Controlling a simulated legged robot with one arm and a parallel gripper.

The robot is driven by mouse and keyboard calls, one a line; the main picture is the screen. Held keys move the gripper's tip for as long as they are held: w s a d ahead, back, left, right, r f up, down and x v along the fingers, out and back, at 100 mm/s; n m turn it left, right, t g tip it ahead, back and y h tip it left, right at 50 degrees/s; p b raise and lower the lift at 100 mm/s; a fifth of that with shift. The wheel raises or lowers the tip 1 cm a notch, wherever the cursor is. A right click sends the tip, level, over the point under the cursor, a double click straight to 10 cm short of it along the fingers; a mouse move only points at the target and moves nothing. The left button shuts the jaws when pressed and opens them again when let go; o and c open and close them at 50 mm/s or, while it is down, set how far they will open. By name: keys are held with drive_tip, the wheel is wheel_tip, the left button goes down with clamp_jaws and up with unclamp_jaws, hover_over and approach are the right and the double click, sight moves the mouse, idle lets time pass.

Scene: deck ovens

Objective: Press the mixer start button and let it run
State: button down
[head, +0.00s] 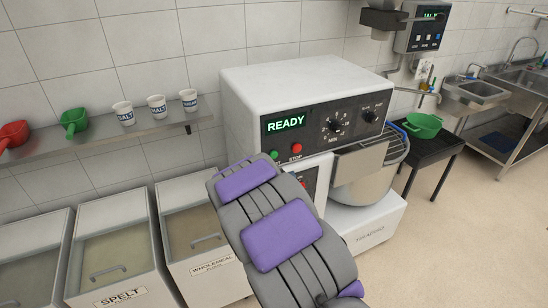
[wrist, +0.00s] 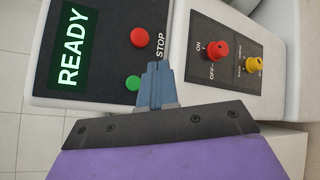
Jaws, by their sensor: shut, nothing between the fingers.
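The mixer (head: 300,85) is a white machine with a dark panel and a steel bowl (head: 365,180). Its display (head: 286,123) reads READY in green, also in the wrist view (wrist: 75,48). My arm hides the gripper in the head view.
A lower panel carries a red knob (wrist: 217,50) marked ON/OFF and a yellow knob (wrist: 253,64). Flour bins (head: 115,245) stand at the left under a shelf (head: 100,137) with cups and scoops.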

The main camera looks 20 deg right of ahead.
sight(274, 155)
drive_tip(key=w+p, duration=0.4)
drive_tip(key=w, duration=0.4)
drive_tip(key=shift+w+a, duration=0.2)
drive_tip(key=shift+w, duration=0.2)
drive_tip(key=shift+w+r+p, duration=0.15)
drive_tip(key=shift+w+p, duration=0.15)
drive_tip(key=shift+p, duration=1.2)
idle(1.1)
drive_tip(key=shift+w+p, duration=0.55)
drive_tip(key=shift+p, duration=0.55)
idle(1.3)
drive_tip(key=shift+s, duration=0.1)
drive_tip(key=shift+s+p, duration=0.4)
drive_tip(key=shift+s, duration=0.4)
